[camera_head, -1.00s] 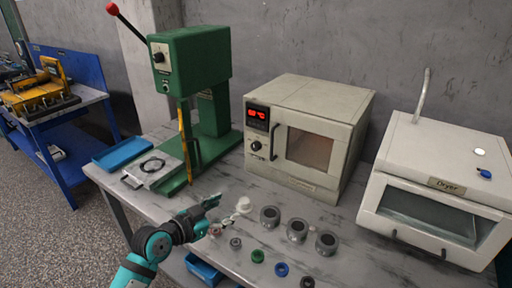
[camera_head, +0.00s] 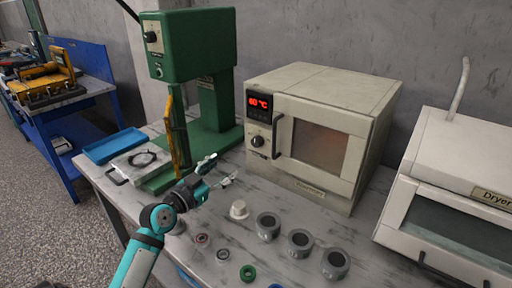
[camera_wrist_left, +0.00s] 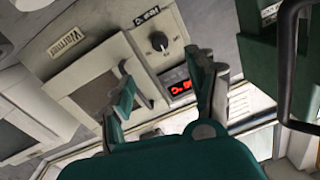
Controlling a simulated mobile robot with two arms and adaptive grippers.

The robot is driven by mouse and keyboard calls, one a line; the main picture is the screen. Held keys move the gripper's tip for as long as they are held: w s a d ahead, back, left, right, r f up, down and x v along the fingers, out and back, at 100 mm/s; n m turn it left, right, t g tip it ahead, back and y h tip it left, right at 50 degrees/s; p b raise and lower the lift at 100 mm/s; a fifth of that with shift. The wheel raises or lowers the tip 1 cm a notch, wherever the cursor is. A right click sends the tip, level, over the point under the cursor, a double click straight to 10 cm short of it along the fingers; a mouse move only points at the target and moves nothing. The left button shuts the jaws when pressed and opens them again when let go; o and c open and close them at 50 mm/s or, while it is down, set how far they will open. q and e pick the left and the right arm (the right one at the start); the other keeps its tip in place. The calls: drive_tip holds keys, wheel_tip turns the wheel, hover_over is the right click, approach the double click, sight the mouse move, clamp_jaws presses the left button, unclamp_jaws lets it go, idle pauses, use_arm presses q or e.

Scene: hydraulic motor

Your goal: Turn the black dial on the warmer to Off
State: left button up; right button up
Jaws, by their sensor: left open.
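The warmer (camera_head: 330,95) is a cream box with a door on the table, also seen in the left wrist view (camera_wrist_left: 62,72). Its black dial (camera_head: 257,141) sits on the front panel left of the door, below a red display (camera_head: 259,102) reading 60 °C. The dial also shows in the left wrist view (camera_wrist_left: 158,41), unobstructed, beyond the fingers. My left gripper (camera_head: 219,170) is open and empty, in front of and to the left of the dial, apart from it. Its two spread fingers show in the left wrist view (camera_wrist_left: 168,80). My right gripper is not in view.
A green press (camera_head: 192,48) stands left of the warmer, and a dryer (camera_head: 455,170) stands at right. A white piece (camera_head: 239,209), several grey cups (camera_head: 299,242) and small rings lie in front of the warmer. A blue tray (camera_head: 113,145) is at left.

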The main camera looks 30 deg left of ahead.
sight(255, 143)
use_arm(q)
drive_tip(key=w, duration=0.5)
drive_tip(key=w+p, duration=0.1)
drive_tip(key=w, duration=1)
drive_tip(key=shift+d+r+p, duration=0.1)
drive_tip(key=shift+d+p, duration=0.15)
drive_tip(key=shift+p, duration=0.1)
drive_tip(key=shift+c, duration=0.4)
drive_tip(key=c, duration=1.1)
drive_tip(key=shift+o, duration=0.2)
